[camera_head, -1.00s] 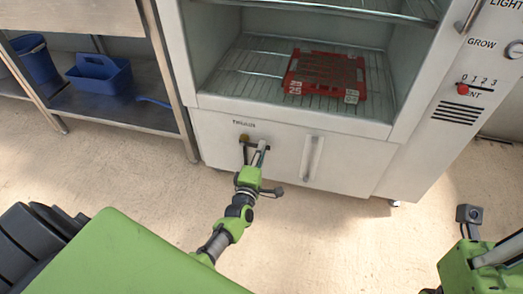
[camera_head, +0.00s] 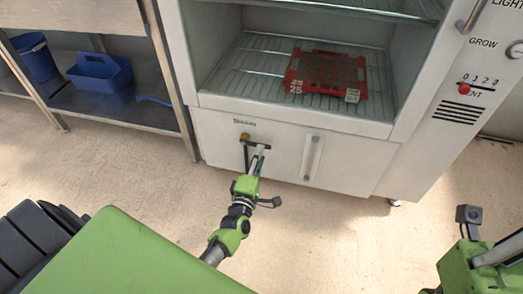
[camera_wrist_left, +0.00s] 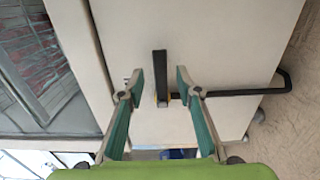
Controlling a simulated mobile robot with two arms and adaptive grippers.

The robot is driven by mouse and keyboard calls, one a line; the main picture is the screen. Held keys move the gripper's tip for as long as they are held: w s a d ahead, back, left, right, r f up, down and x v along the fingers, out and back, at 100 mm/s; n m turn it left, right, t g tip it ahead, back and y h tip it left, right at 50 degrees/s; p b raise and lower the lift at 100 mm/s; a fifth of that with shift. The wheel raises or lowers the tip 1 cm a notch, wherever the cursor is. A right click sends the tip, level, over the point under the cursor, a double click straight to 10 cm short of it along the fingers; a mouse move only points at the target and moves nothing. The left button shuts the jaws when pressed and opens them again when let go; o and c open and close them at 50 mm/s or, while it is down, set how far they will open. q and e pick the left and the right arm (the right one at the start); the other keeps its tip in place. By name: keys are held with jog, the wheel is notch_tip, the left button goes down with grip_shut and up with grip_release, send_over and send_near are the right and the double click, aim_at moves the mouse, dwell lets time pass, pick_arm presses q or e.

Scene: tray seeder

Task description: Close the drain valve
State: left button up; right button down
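The drain valve (camera_head: 245,137) is a yellow fitting low on the white cabinet front, left of the white vertical handle. Its black lever stands crosswise to the black drain pipe, which runs down with a bent end. In the left wrist view, the lever (camera_wrist_left: 160,72) sticks up between the open fingers of my left gripper (camera_wrist_left: 159,80), with a gap on both sides. The pipe (camera_wrist_left: 245,93) passes behind the right finger. In the head view, my left gripper (camera_head: 257,156) is in front of the valve. My right arm's green end (camera_head: 478,268) is at the lower right; its fingers are not clear.
A red tray (camera_head: 325,75) lies on the wire shelf in the open cabinet. A steel rack at left holds a blue caddy (camera_head: 100,76) and a blue bucket (camera_head: 35,60). The control panel with a red knob (camera_head: 464,88) is at right. Floor before the cabinet is clear.

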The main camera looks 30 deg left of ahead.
pick_arm(q)
jog(key=v, duration=0.8)
jog(key=shift+s, duration=0.15)
jog(key=shift+r, duration=0.1)
